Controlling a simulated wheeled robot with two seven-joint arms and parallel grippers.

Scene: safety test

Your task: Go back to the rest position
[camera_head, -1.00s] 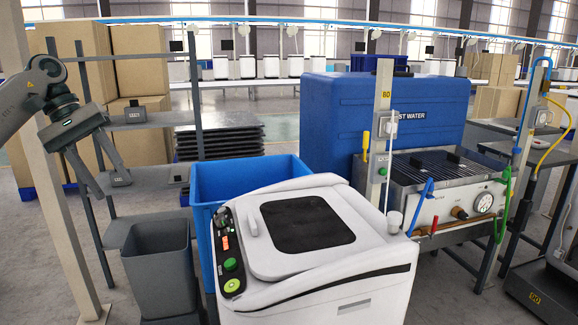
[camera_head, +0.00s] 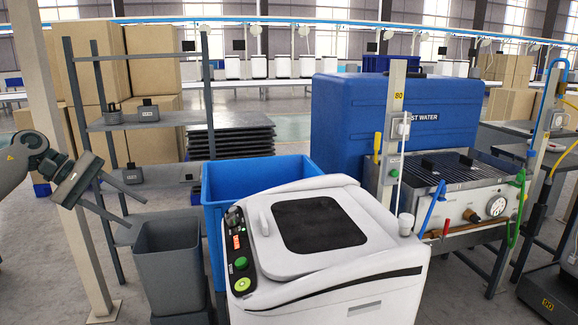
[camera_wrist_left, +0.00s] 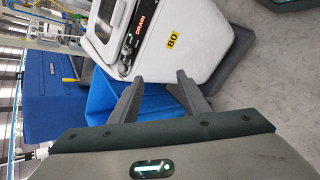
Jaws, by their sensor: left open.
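My left gripper (camera_head: 137,214) is at the left edge of the head view, on a grey arm reaching in from the left. Its two dark fingers are apart and empty, pointing down and right, in front of the shelf and above the grey bin (camera_head: 170,275) in the picture. In the left wrist view the open fingers (camera_wrist_left: 158,76) show with nothing between them. Beyond them are the white machine (camera_wrist_left: 200,45) and a blue bin (camera_wrist_left: 112,98). My right gripper is not in view.
The white machine (camera_head: 370,275) with a black lid panel stands front centre, beside the blue bin (camera_head: 215,190). A metal shelf (camera_head: 160,118) and a pale post (camera_head: 75,240) stand near my left arm. A blue water tank (camera_head: 345,120) and a test bench (camera_head: 470,205) are at right.

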